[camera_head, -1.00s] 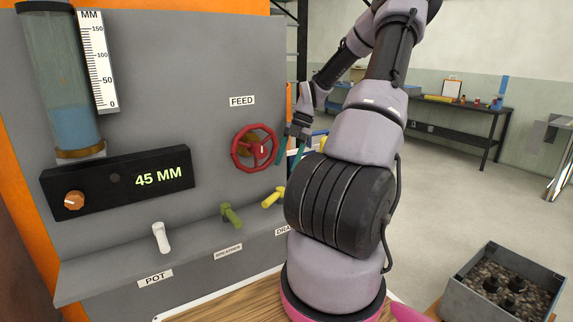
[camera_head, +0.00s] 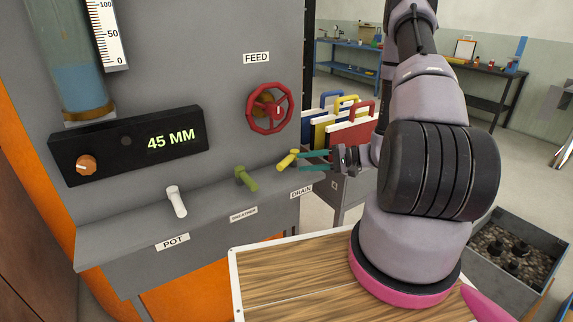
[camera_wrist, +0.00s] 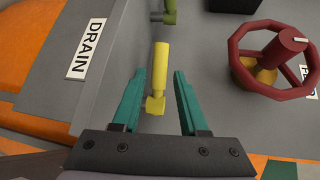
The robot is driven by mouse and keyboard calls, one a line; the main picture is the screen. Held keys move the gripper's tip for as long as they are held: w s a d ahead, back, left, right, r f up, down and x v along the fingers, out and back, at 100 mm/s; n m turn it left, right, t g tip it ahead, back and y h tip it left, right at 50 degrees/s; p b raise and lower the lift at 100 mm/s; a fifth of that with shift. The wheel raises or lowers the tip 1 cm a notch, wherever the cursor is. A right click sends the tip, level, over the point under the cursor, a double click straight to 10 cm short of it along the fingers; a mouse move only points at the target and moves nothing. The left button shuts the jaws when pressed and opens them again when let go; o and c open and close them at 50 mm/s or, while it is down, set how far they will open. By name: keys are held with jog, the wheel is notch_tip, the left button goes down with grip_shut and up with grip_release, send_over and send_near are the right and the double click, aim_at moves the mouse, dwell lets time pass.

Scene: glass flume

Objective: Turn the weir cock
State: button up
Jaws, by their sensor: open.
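No label that I can read says weir. A yellow cock (camera_head: 288,159) sticks out of the grey panel above the DRAIN label (camera_head: 301,192). It also shows in the wrist view (camera_wrist: 161,68), with the DRAIN label (camera_wrist: 85,48) to its left. My gripper (camera_head: 302,160) is open, its teal fingers pointing at the yellow cock. In the wrist view the cock's handle lies between the two fingers, with gaps on both sides. A green cock (camera_head: 246,179) stands left of it above a small label, and a white cock (camera_head: 176,201) above the POT label.
A red FEED handwheel (camera_head: 269,108) sits above the cocks, close to my gripper in the wrist view (camera_wrist: 272,62). A display (camera_head: 127,144) reads 45 MM, with an orange knob beside it. Coloured boards (camera_head: 340,125) stand behind my gripper. A wooden-topped table (camera_head: 290,275) lies below.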

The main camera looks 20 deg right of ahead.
aim_at(275, 175)
jog(key=x, duration=1)
jog(key=shift+a+f, duration=0.1)
jog(key=shift+a, duration=0.15)
grip_shut()
jog(key=shift+w, duration=0.1)
dwell(0.9)
